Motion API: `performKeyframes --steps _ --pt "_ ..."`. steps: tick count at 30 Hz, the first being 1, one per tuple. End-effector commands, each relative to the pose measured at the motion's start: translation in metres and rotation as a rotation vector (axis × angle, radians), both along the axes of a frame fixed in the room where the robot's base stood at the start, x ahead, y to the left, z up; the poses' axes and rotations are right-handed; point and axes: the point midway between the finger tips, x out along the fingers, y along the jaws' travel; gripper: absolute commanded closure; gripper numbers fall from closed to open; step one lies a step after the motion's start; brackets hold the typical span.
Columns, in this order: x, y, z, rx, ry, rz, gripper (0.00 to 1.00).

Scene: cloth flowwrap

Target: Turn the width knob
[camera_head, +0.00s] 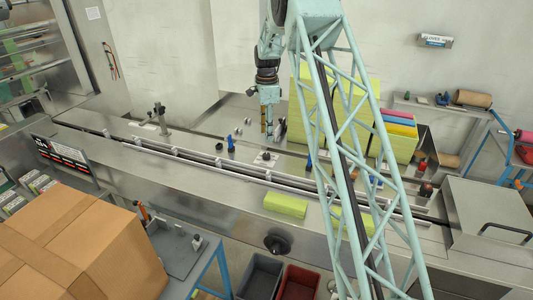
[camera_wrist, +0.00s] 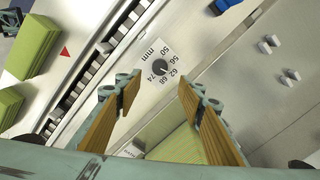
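The width knob (camera_wrist: 160,67) is a small dark round knob on a white dial plate (camera_wrist: 172,57) marked "mm" with numbers from 50 to 74. In the head view the plate (camera_head: 265,157) lies on the metal deck beside the conveyor channel. My gripper (camera_wrist: 158,92) is open, with its two tan-padded fingers wide apart and nothing between them. In the wrist view the knob shows beyond the fingertips, between them and untouched. In the head view my gripper (camera_head: 267,130) points down above the deck, over the plate.
The conveyor channel (camera_head: 190,155) runs beside the dial. A blue upright piece (camera_head: 230,143) stands left of the plate, and small metal pegs (camera_wrist: 268,43) stand nearby. Yellow-green cloth stacks (camera_head: 360,128) are at right. A cloth pack (camera_head: 286,205) lies in front. A cardboard box (camera_head: 75,245) fills front left.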

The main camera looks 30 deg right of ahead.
Motion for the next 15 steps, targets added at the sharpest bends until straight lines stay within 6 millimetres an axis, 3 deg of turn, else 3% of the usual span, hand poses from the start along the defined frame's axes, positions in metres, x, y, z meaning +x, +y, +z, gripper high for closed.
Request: performKeyframes --steps 15 --pt "-0.001 0.0 -0.068 0.0 0.002 0.0 0.64"
